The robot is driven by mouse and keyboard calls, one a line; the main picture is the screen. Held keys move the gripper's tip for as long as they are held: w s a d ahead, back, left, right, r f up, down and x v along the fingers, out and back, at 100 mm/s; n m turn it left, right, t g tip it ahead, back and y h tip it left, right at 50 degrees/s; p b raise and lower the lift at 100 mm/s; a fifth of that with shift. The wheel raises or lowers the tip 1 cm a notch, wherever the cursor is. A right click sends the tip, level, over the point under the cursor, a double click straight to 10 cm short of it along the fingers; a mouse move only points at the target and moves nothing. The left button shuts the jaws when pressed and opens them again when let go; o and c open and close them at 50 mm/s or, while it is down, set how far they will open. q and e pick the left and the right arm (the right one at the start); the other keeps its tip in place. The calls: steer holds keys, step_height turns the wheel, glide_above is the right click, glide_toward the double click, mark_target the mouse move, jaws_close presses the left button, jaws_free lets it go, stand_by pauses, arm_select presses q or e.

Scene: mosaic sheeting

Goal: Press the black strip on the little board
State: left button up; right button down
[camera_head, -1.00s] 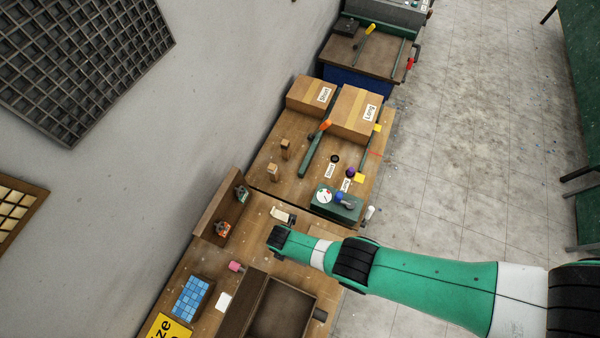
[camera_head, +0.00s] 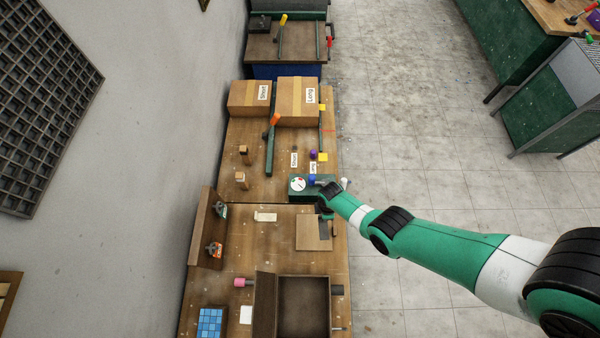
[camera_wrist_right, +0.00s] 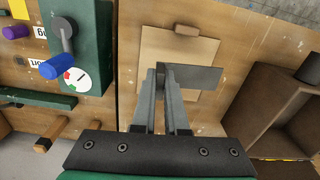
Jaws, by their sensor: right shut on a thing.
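The little board (camera_head: 305,236) is a pale wooden square on the bench, and it also shows in the right wrist view (camera_wrist_right: 178,50). My right gripper (camera_wrist_right: 162,72) is shut on a flat grey plate (camera_wrist_right: 198,79), which sticks out to the right over the board. In the head view my right gripper (camera_head: 325,208) is at the board's upper right, and the plate (camera_head: 323,228) covers part of the board. I cannot tell whether the plate touches it. My left gripper is not in view.
A green box (camera_head: 302,188) with a dial and blue-knobbed lever stands just beyond the board. A brown open tray (camera_head: 303,280) is on the near side. A cream block (camera_head: 265,216) lies left of the board. Cardboard boxes (camera_head: 298,97) stand farther back.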

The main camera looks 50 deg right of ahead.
steer(key=shift+s+d+f+m, duration=0.1)
steer(key=shift+s+d+m, duration=0.25)
steer(key=shift+s+m, duration=0.05)
steer(key=shift+d, duration=0.1)
step_height(320, 180, down, 8)
steer(key=b, duration=0.8)
steer(key=shift+f, duration=0.1)
steer(key=shift+f+b, duration=0.15)
steer(key=shift+b, duration=0.15)
steer(key=c, duration=0.9)
jaws_free()
steer(key=shift+o, duration=0.2)
